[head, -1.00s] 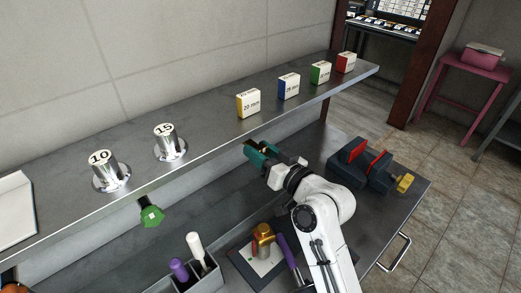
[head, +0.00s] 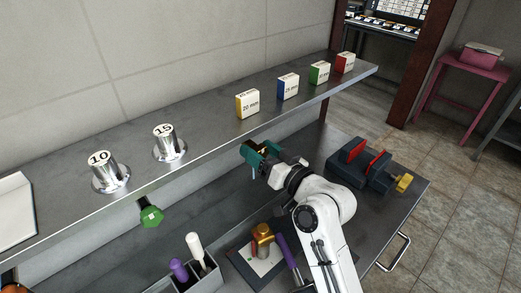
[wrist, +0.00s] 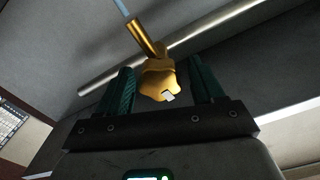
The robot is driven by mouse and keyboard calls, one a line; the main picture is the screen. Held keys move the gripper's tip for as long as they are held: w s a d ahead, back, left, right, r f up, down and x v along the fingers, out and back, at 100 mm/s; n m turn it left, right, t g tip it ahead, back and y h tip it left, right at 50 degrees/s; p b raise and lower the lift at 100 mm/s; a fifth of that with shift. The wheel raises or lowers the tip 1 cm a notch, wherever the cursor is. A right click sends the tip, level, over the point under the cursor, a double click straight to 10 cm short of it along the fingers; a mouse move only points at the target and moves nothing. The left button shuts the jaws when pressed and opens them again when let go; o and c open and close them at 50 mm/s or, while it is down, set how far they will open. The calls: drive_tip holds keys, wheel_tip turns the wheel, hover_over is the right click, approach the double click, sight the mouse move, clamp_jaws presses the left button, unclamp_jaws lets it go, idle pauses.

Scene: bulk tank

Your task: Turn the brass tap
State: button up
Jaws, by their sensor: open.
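The brass tap (wrist: 158,80) shows in the wrist view as a gold handle on a gold spout, with a small pale mark on the handle. A pale blue streak (wrist: 122,8) runs from the spout's end and looks like liquid. My gripper (wrist: 165,88) is open, with one teal finger on each side of the handle; I cannot tell whether they touch it. In the head view my gripper (head: 260,151) is at the shelf's front edge and mostly hides the tap. The blue streak (head: 254,172) hangs down beside it there.
The shelf (head: 210,138) holds cylinders marked 10 and 15 and several coloured blocks. A green knob (head: 151,216) is under its edge at left. Below are a grey holder (head: 203,282) with handled tools, a board with a brass fitting (head: 262,236), and a vise (head: 368,165).

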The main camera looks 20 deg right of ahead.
drive_tip(key=b+v, duration=0.2)
drive_tip(key=v, duration=0.8)
drive_tip(key=shift+s, duration=0.25)
drive_tip(key=shift+d, duration=0.1)
drive_tip(key=shift+n, duration=0.9)
drive_tip(key=p+x, duration=0.1)
drive_tip(key=x, duration=1.2)
drive_tip(key=shift+r, duration=0.15)
drive_tip(key=c, duration=1)
